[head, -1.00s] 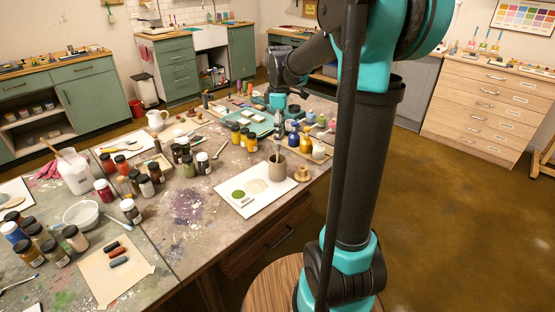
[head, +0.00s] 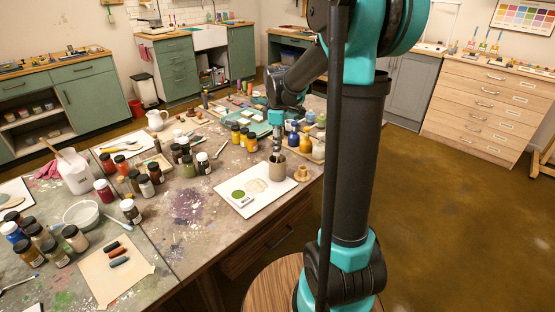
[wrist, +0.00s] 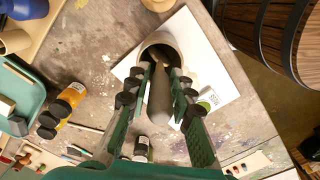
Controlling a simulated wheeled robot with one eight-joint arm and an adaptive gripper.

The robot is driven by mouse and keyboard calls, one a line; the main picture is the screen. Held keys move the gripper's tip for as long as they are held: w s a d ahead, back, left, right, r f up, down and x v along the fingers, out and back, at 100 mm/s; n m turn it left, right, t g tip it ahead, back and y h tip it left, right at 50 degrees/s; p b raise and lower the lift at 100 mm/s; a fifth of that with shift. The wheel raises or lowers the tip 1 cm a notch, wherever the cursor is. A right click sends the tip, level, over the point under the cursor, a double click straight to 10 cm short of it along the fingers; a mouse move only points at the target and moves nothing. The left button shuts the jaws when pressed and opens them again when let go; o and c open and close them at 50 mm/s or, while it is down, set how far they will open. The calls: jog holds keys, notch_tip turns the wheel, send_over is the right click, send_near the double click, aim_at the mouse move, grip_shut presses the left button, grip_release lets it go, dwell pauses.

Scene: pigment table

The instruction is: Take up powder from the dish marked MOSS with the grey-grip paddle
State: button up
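My gripper (head: 278,154) points down just above the grey-beige pot (head: 277,171) in the head view. In the wrist view my gripper (wrist: 161,76) has one finger on each side of a thick grey handle (wrist: 158,112), which stands in the mouth of the pot (wrist: 154,42). I cannot tell whether the fingers press on the handle. The handle's lower end is hidden in the pot. Green powder (head: 238,194) lies on a white board (head: 262,205) left of the pot. A label reading MOSS (wrist: 208,98) shows beside my right finger in the wrist view.
A small tan spool-like object (head: 302,174) stands right of the pot. Yellow-labelled jars (head: 243,137) and blue and yellow bottles (head: 306,139) stand behind it. Dark-capped jars (head: 155,173) crowd the left. The table's front edge runs close to the board.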

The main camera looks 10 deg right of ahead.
grip_shut()
jog(key=shift+r, duration=0.1)
notch_tip(320, 180, up, 20)
dwell(0.6)
